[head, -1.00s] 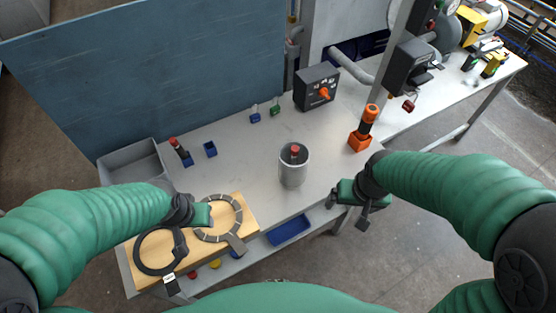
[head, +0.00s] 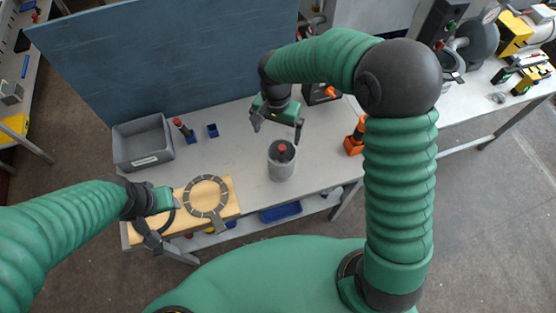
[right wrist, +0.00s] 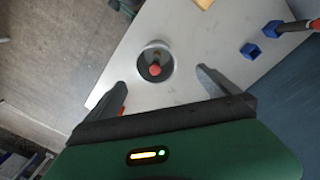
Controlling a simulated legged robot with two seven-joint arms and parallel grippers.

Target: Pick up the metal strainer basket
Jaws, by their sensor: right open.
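A grey metal cylinder (head: 281,172) stands upright on the bench, open at the top. A red knob (head: 282,148) shows inside its mouth, and in the right wrist view the knob (right wrist: 155,70) sits within the round rim (right wrist: 143,48). The strainer basket's body is not clearly visible; the knob appears to be its handle. My right gripper (head: 277,131) is open and empty, above and just behind the cylinder, apart from it. In the right wrist view its fingers (right wrist: 161,80) point toward the cylinder. My left gripper (head: 158,222) is over the wooden board; its jaw state is unclear.
A wooden board (head: 228,187) with a ring gauge (head: 207,196) lies front left. An orange holder (head: 353,145) is at right. Bench around the cylinder is clear.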

